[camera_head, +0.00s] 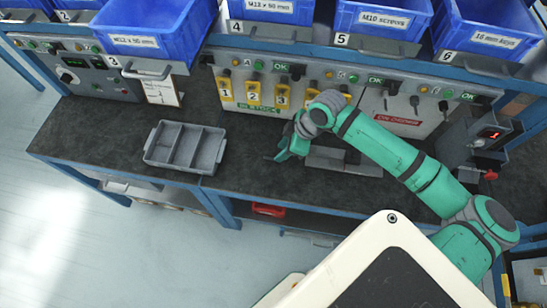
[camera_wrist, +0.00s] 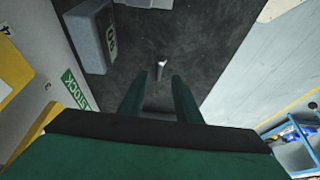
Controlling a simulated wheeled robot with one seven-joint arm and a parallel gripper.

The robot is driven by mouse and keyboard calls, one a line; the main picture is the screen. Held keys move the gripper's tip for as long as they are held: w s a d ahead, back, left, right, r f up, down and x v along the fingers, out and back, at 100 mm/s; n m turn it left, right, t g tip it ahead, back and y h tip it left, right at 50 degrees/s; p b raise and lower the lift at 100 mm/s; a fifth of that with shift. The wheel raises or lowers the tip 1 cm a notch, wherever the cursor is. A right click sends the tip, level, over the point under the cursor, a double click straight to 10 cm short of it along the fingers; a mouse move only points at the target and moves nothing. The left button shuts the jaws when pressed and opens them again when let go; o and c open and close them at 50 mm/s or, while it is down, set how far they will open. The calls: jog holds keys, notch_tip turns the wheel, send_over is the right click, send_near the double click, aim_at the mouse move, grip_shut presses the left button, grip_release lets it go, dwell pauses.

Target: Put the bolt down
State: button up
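A small bolt (camera_wrist: 161,69) with a pale end shows in the wrist view, over the dark bench top. It appears just past my fingertips, in line with the gap between them. My gripper (camera_wrist: 156,86) has its two green fingers apart, with a clear gap to the bolt on either side. In the head view my gripper (camera_head: 281,156) is low over the bench (camera_head: 258,184), right of the grey tray. The bolt is too small to make out in the head view.
The grey tray (camera_head: 185,147) with three compartments looks empty. Yellow numbered holders (camera_head: 253,94) line the back panel, with blue bins (camera_head: 153,30) above. A grey block-like thing (camera_wrist: 88,38) is at upper left in the wrist view. Bare bench lies between tray and gripper.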

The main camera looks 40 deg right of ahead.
aim_at(272, 158)
jog(key=x, duration=0.5)
jog(key=shift+f, duration=0.1)
grip_shut()
